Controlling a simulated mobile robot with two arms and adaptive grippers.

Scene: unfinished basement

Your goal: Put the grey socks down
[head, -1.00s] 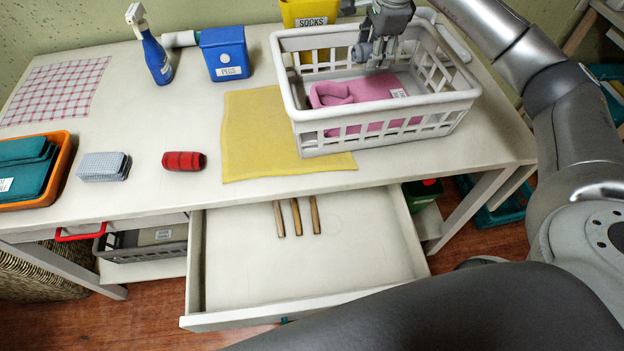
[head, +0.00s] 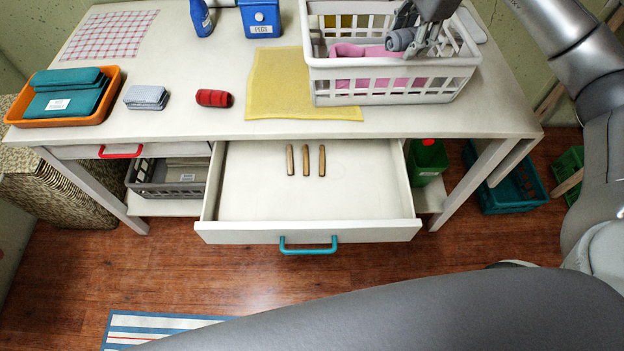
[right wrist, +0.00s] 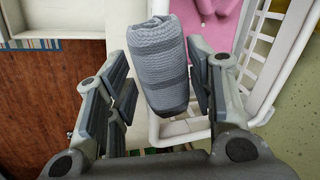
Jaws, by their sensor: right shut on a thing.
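The grey socks (right wrist: 160,62), a ribbed grey roll, are held between the fingers of my right gripper (right wrist: 160,95) in the right wrist view. In the head view my right gripper (head: 425,45) is over the white laundry basket (head: 395,97) on the table, and the end of the grey roll (head: 399,40) shows beside its fingers. The basket holds a pink cloth (head: 365,51). The roll's exact height over the basket is unclear. My left gripper is out of view.
A yellow cloth (head: 285,85), a red roll (head: 213,98), a grey folded thing (head: 146,97) and an orange tray (head: 116,90) are on the table. A drawer (head: 310,232) stands open, holding three wooden pegs (head: 306,160). Table space between the tray and yellow cloth is partly free.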

